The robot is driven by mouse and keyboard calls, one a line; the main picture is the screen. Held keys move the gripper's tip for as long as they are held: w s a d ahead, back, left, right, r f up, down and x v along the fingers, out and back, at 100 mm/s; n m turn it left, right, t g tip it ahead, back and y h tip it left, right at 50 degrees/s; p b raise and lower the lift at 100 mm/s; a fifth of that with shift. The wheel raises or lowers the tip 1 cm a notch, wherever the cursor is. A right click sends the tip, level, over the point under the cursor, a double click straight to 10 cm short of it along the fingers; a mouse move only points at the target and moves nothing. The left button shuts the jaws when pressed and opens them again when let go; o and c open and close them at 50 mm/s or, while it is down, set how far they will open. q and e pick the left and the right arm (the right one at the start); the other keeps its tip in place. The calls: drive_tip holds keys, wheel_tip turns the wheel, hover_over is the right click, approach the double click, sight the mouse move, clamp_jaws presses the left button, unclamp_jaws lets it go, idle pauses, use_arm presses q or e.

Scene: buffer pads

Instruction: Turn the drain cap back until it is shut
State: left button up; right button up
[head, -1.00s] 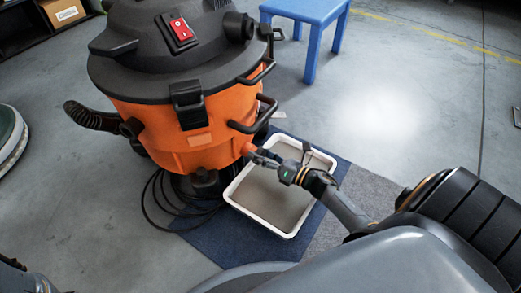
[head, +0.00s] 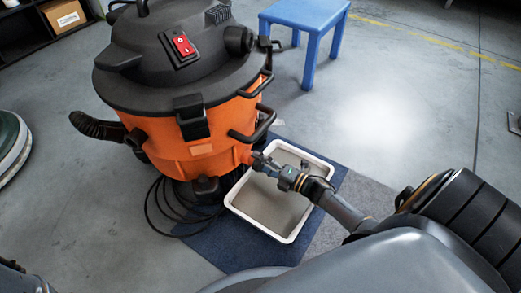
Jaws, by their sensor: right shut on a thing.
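The orange and black drum vacuum (head: 200,100) stands upright at the left of centre in the head view. Its drain, an orange stub (head: 246,157), sticks out low on the right side of the drum, and the drain cap at its end is mostly hidden by my fingers. My right gripper (head: 261,163) reaches in from the right and is shut on the drain cap, above the white tray. The white tray (head: 291,238) lies below the drain, with a grey-brown inside. My left gripper is out of view.
The tray sits on a dark blue mat (head: 237,251). A black cable (head: 150,212) coils on the floor left of the tray. A blue stool (head: 311,55) stands behind. Shelving (head: 30,48) with a cardboard box (head: 64,17) is at top left.

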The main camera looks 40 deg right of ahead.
drive_tip(key=shift+m, duration=0.6)
drive_tip(key=o, duration=1.2)
drive_tip(key=shift+f, duration=0.1)
drive_tip(key=v, duration=1.2)
drive_tip(key=shift+d, duration=0.1)
